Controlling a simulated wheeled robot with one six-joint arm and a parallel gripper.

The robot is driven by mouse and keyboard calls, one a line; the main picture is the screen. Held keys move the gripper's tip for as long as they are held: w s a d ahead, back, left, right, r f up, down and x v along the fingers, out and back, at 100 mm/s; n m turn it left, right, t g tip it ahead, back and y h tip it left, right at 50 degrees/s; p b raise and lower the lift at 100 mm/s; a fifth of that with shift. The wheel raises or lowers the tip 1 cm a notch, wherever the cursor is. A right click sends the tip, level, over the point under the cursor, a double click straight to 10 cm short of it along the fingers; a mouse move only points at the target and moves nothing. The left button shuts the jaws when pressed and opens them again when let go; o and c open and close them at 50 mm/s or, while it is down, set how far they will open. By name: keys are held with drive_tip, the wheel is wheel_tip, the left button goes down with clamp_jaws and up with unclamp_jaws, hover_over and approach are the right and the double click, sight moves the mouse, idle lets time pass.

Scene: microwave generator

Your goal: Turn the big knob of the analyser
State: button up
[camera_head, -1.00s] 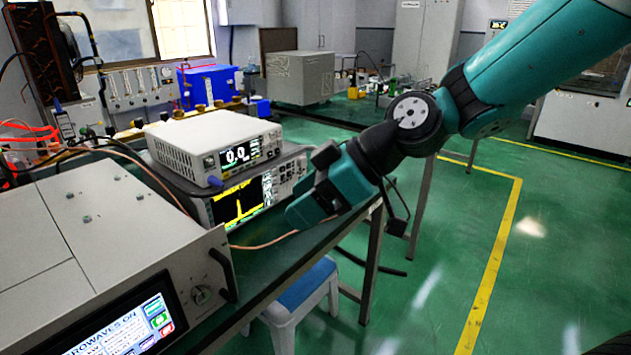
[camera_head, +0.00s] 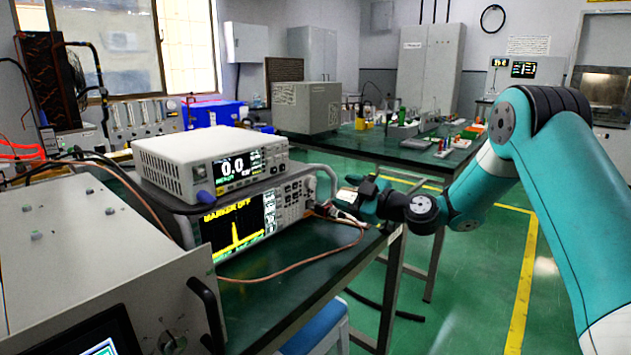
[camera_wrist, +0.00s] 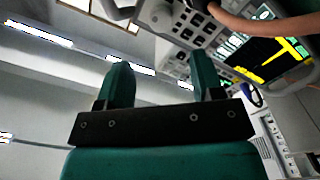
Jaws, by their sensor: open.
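The analyser (camera_head: 291,198) stands on the bench under a white meter. Its screen shows a yellow peak and "MARKER OFF". The big knob (camera_head: 310,183) seems to be the round shape at the right of its button panel; it is small and partly hard to make out. My gripper (camera_head: 343,194) is just right of the panel, apparently a short way off it. In the wrist view my gripper (camera_wrist: 160,82) has its two teal fingers spread with nothing between them. The analyser's keys and screen (camera_wrist: 265,60) lie beyond the fingers, tilted, at upper right.
A copper cable (camera_head: 290,266) runs from the analyser's front across the bench; it also crosses the wrist view's top right (camera_wrist: 262,24). The white meter (camera_head: 210,160) sits on the analyser. A grey generator (camera_head: 100,250) fills the near left. Bare bench top (camera_head: 300,290) lies in front.

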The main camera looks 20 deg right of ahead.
sight(313, 183)
drive_tip(key=p+x, duration=0.1)
drive_tip(key=x, duration=0.8)
drive_tip(key=shift+a, duration=0.1)
drive_tip(key=c, duration=0.9)
drive_tip(key=shift+m+b, duration=0.3)
drive_tip(key=shift+m, duration=0.5)
